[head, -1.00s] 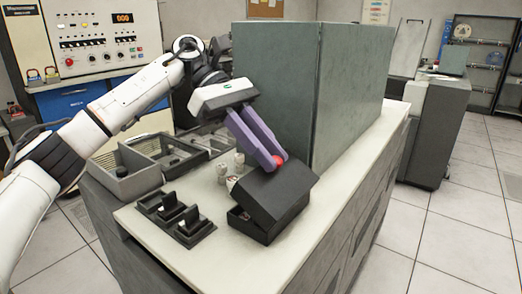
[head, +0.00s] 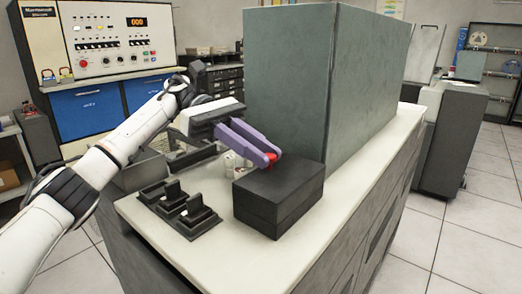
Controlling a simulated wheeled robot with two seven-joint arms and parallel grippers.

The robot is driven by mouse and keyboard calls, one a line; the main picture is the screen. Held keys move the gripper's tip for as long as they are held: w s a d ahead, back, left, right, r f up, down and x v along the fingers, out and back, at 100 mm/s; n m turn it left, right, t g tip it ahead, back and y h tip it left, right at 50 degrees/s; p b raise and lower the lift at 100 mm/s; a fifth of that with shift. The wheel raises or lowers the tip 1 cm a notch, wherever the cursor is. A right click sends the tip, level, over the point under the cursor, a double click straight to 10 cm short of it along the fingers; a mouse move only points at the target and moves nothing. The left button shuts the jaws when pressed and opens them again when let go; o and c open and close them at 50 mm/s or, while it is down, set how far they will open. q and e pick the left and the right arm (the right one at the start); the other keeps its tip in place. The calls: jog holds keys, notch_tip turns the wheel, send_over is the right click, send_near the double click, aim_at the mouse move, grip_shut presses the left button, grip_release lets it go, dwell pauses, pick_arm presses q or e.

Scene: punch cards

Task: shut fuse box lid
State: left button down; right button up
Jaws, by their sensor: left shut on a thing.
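The fuse box is a black box (head: 278,212) on the pale counter. Its lid (head: 290,184) lies flat on the base, with only a thin seam showing between them. A small red knob (head: 271,160) is at the lid's far left edge. My left gripper (head: 268,156) has purple fingers and is shut on the red knob, just above the lid. The fingers hide part of the knob. My right gripper is not in view.
A black rack with several upright pieces (head: 179,207) stands left of the box. Pale cylinders (head: 232,162) stand behind it, partly hidden. A large grey-green cabinet (head: 290,85) rises close behind the box. The front of the counter (head: 245,262) is clear.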

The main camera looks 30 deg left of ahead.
pick_arm(q)
jog(key=shift+a+f, duration=0.1)
jog(key=shift+f, duration=0.3)
jog(key=c, duration=1.6)
grip_release()
jog(key=shift+c, duration=0.2)
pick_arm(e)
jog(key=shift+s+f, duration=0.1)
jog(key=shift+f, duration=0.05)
pick_arm(q)
jog(key=shift+r, duration=0.15)
